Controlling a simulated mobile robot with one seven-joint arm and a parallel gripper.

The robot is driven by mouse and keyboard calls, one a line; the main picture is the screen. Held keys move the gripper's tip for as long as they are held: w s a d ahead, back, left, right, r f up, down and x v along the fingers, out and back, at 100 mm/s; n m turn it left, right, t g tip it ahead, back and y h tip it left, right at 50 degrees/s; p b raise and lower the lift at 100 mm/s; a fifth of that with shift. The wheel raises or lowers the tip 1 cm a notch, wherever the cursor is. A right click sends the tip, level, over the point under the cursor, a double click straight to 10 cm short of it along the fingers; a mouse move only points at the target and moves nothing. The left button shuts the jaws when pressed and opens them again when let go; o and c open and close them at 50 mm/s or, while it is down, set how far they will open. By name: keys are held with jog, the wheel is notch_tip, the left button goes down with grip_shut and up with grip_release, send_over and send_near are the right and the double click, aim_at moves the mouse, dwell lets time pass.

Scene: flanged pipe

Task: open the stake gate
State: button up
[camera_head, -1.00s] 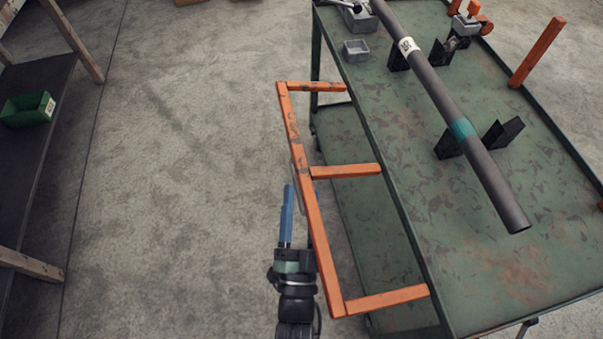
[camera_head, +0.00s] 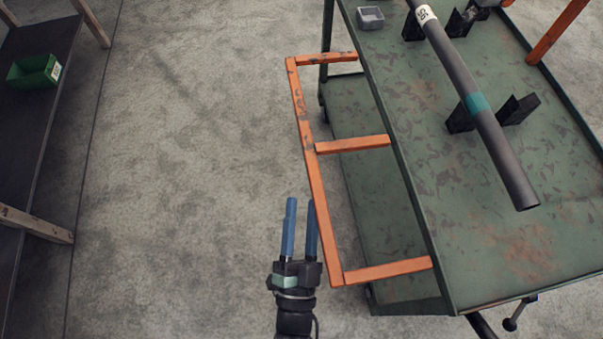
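The stake gate (camera_head: 309,155) is an orange, chipped frame with one long rail and three crossbars. It stands out from the left side of the green cart (camera_head: 400,205), its crossbars meeting the cart's edge. My gripper (camera_head: 301,206) is open and empty, with two parallel blue fingers pointing up the picture. It is just left of the long rail, near its lower half. The right finger looks very close to the rail; I cannot tell whether they touch. Both fingers show, and nothing is between them.
A dark pipe (camera_head: 480,115) with a teal band rests on black supports (camera_head: 518,110) on the cart. A small grey box (camera_head: 370,17) and an orange post (camera_head: 556,32) are also there. A shelf with a green bin (camera_head: 35,71) is at left. Bare floor lies between.

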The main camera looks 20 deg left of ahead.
jog(key=w+d+f+b+v, duration=0.1)
jog(key=b+v, duration=0.2)
jog(key=v, duration=1)
jog(key=shift+s+d+b, duration=0.3)
jog(key=shift+s+d, duration=0.1)
dwell(0.5)
dwell(0.6)
